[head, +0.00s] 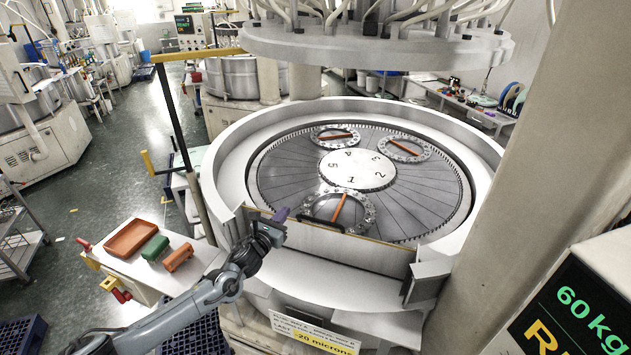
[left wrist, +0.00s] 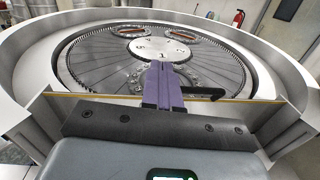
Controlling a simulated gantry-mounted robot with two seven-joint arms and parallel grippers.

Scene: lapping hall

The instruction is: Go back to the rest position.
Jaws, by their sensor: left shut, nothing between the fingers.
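My left arm comes in from the lower left in the head view. Its gripper (head: 279,217) is at the front rim of the round lapping machine (head: 228,180), by the gap in its wall. In the left wrist view the purple fingers (left wrist: 163,84) are together and empty, pointing toward the numbered centre disc (left wrist: 158,48). A dark handle (head: 318,223) lies just right of the fingertips; whether they touch it I cannot tell. My right gripper is not in view.
A side table (head: 140,272) at left holds an orange tray (head: 131,238), a green block (head: 155,247) and an orange-brown block (head: 178,257). A yellow-topped post (head: 170,105) stands behind my arm. The upper plate (head: 380,48) hangs above the machine. A display (head: 575,315) stands at lower right.

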